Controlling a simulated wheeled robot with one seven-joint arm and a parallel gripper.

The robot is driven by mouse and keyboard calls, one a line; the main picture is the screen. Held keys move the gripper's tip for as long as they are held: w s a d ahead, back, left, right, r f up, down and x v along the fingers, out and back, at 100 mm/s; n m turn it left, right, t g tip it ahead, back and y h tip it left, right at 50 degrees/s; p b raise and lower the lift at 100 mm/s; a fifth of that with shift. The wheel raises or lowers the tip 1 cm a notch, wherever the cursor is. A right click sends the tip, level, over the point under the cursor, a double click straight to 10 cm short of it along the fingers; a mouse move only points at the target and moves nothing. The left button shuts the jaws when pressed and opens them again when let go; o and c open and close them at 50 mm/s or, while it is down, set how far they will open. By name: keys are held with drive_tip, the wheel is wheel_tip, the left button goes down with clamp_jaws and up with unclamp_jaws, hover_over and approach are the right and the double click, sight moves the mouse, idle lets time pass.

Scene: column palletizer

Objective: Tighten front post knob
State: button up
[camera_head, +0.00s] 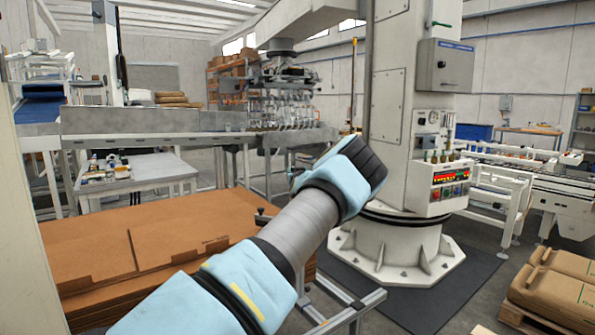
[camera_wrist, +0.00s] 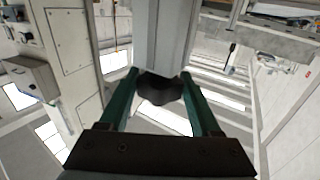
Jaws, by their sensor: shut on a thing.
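The front post knob (camera_wrist: 160,90) is a dark, lobed knob at the end of a pale grey post (camera_wrist: 166,35) in the wrist view. My gripper (camera_wrist: 159,78) has its two green fingers on either side of the knob, and it is shut on it. The fingertips hide the knob's sides. In the head view, my arm reaches up from the bottom centre and its end hides the knob and most of the gripper.
A stack of brown cardboard sheets (camera_head: 180,222) lies at left, beside my arm. The white palletizer column (camera_head: 401,75) with its control panel (camera_head: 446,190) stands behind my wrist. Brown sacks (camera_head: 560,290) lie on a pallet at lower right. A small table (camera_head: 150,170) stands at left.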

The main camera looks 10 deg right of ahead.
drive_tip(key=shift+a+r+h, duration=0.15)
drive_tip(key=shift+h, duration=0.25)
drive_tip(key=m+g+h, duration=0.1)
drive_tip(key=m+h, duration=0.1)
drive_tip(key=m+g+h+b, duration=0.1)
drive_tip(key=m+h, duration=0.1)
drive_tip(key=h, duration=0.1)
drive_tip(key=shift+w+a+h, duration=0.1)
drive_tip(key=shift+a+h, duration=0.1)
drive_tip(key=shift+h, duration=0.1)
drive_tip(key=m+g+h, duration=0.2)
drive_tip(key=h, duration=0.1)
drive_tip(key=shift+m, duration=0.4)
drive_tip(key=m+g+h, duration=0.3)
drive_tip(key=g, duration=0.1)
drive_tip(key=shift+d+h+p, duration=0.1)
drive_tip(key=shift+h+p, duration=0.3)
drive_tip(key=shift+m+g+h, duration=0.7)
drive_tip(key=shift+m+g, duration=0.3)
drive_tip(key=shift+g, duration=0.2)
drive_tip(key=shift+m+g+h+b, duration=0.3)
drive_tip(key=shift+m+g+b, duration=0.25)
drive_tip(key=shift+g, duration=0.35)
drive_tip(key=o, duration=1.4)
drive_tip(key=shift+c, duration=0.2)
